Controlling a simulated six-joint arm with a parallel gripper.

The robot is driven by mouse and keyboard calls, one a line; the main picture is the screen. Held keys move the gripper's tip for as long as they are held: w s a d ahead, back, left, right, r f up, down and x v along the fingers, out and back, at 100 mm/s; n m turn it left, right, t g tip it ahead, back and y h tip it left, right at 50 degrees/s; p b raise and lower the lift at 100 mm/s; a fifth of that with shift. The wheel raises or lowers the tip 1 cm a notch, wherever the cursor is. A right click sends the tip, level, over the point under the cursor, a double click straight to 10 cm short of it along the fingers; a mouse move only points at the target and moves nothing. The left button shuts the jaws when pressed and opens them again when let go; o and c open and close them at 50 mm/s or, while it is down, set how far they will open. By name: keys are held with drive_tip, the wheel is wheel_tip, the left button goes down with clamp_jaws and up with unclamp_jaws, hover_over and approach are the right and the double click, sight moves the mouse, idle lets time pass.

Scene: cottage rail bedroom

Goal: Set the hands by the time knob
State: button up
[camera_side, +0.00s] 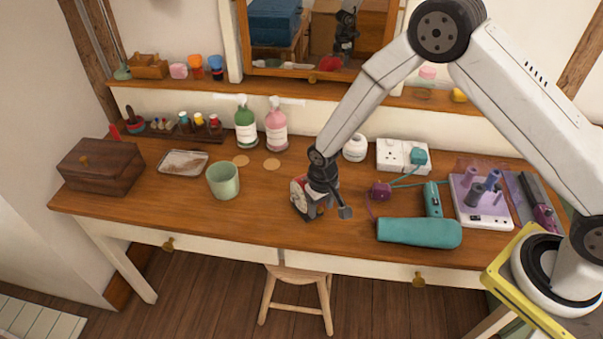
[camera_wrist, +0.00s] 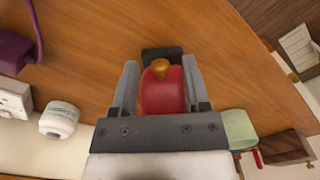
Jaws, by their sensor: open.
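A small red clock (camera_side: 298,190) with a pale face stands on the dressing table, partly hidden by my gripper (camera_side: 322,196). In the wrist view, the clock's rounded red body (camera_wrist: 161,95) lies between the two grey fingers of my gripper (camera_wrist: 160,66). A brass-coloured knob (camera_wrist: 160,67) shows on its far end. The fingers are open, one on each side of the red body; I cannot tell whether either touches it. The clock's face and hands do not show in the wrist view.
A teal hairdryer (camera_side: 420,232) lies right of the clock, with a purple plug (camera_side: 380,190) nearby. A green cup (camera_side: 223,180) stands to the left. Behind are pump bottles, a white jar (camera_side: 355,148) and a socket strip (camera_side: 391,154). The table front is mostly clear.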

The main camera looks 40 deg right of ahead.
clamp_jaws()
drive_tip(key=shift+d+y, duration=0.15)
drive_tip(key=shift+y, duration=0.65)
drive_tip(key=shift+d+y, duration=0.15)
drive_tip(key=shift+y, duration=0.65)
drive_tip(key=shift+d+f+y, duration=0.1)
drive_tip(key=shift+d+y, duration=0.05)
drive_tip(key=shift+y, duration=0.85)
drive_tip(key=shift+d+f+t+y, duration=0.1)
drive_tip(key=shift+t+y, duration=0.05)
drive_tip(key=shift+y, duration=0.45)
drive_tip(key=shift+d+f+t+y, duration=0.1)
drive_tip(key=shift+t+y, duration=0.05)
drive_tip(key=shift+y, duration=0.45)
drive_tip(key=y, duration=0.5)
drive_tip(key=shift+d+f+t, duration=0.2)
drive_tip(key=shift+f+t, duration=0.1)
drive_tip(key=shift+s+f+y, duration=0.1)
drive_tip(key=shift+f+y, duration=0.1)
drive_tip(key=shift+y, duration=1.7)
